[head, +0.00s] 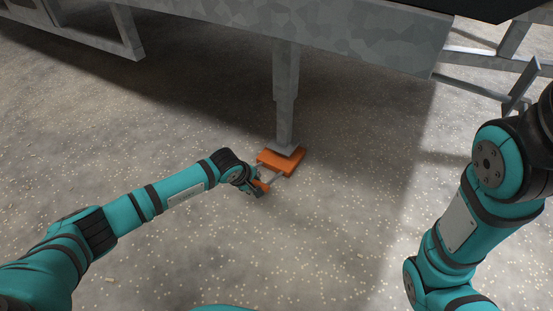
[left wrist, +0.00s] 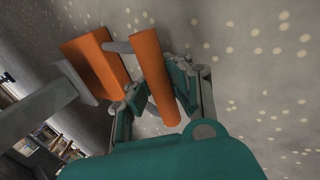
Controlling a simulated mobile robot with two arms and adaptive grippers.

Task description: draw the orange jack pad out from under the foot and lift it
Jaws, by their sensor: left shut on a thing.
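The orange jack pad (head: 276,168) lies flat on the ground below the grey foot (head: 286,149) of the trailer's leg. Pale rods join it to an orange bar handle (left wrist: 152,62) on the side towards me. My left gripper (head: 259,188) is shut on this handle, with its fingers on both sides of the bar in the left wrist view. The pad also shows in the left wrist view (left wrist: 95,62), beside the foot plate (left wrist: 84,82). I cannot tell whether foot and pad touch. My right arm is at the right; its gripper is out of view.
The grey leg (head: 286,85) rises from the foot to the trailer's metal frame (head: 340,35), which hangs low across the back. A metal tow frame (head: 490,62) is at the upper right. The speckled ground (head: 330,240) in front is clear.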

